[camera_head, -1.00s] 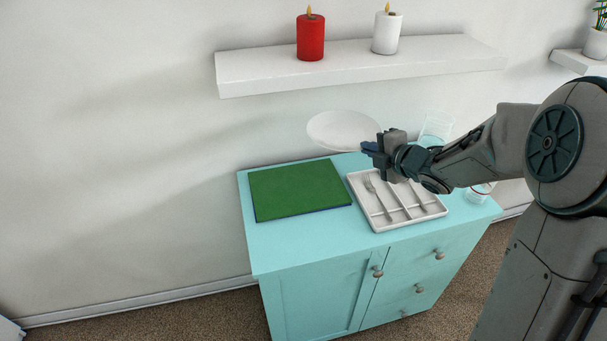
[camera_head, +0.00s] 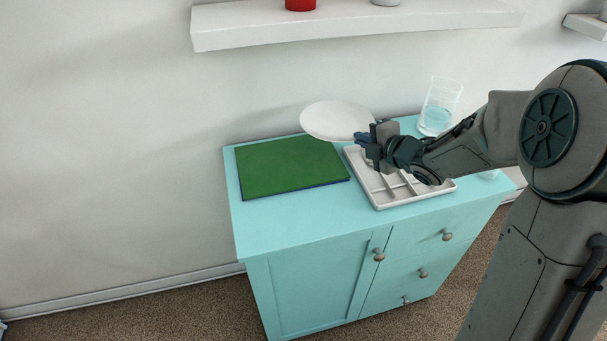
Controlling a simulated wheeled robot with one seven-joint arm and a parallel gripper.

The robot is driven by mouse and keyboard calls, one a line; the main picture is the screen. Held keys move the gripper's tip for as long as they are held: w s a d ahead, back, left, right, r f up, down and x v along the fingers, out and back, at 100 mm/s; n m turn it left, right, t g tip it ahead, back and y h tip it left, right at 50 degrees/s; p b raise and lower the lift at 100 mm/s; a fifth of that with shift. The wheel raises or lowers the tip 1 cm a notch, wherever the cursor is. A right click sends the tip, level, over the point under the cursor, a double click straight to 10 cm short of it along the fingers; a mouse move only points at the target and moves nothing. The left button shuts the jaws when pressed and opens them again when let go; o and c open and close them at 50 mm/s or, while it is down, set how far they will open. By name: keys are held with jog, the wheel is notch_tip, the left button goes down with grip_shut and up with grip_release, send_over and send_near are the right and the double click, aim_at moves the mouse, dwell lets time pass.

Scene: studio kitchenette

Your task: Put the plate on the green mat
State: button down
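The white plate (camera_head: 335,120) is held in the air by its right edge, above the back of the cabinet top. My gripper (camera_head: 364,142) is shut on that edge, with the arm reaching in from the right. The green mat (camera_head: 290,166) lies flat on the left part of the turquoise cabinet top. The plate is above and right of the mat in the picture and overlaps its back right corner in view. The exact height of the plate cannot be told.
A white cutlery tray (camera_head: 385,200) lies right of the mat, partly hidden by my arm. A clear glass (camera_head: 439,107) stands at the back right. A white wall shelf (camera_head: 350,20) with a red candle (camera_head: 300,5) hangs above. The cabinet top (camera_head: 290,218) is bare in front of the mat.

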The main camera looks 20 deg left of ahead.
jog(key=b, duration=0.2)
send_over(322, 195)
notch_tip(322, 195, down, 6)
jog(key=shift+d+f, duration=0.1)
jog(key=shift+f, duration=2.05)
jog(key=c, duration=1.6)
grip_release()
jog(key=shift+c, duration=0.2)
jog(key=v, duration=0.6)
jog(key=shift+s+d, duration=0.15)
jog(key=shift+s+d+b, duration=0.1)
jog(key=shift+d+b, duration=0.05)
jog(key=shift+b, duration=0.65)
jog(key=b+v, duration=0.2)
jog(key=b, duration=0.1)
jog(key=shift+s+d, duration=0.1)
jog(key=shift+b+v, duration=1.55)
jog(key=shift+b, duration=0.1)
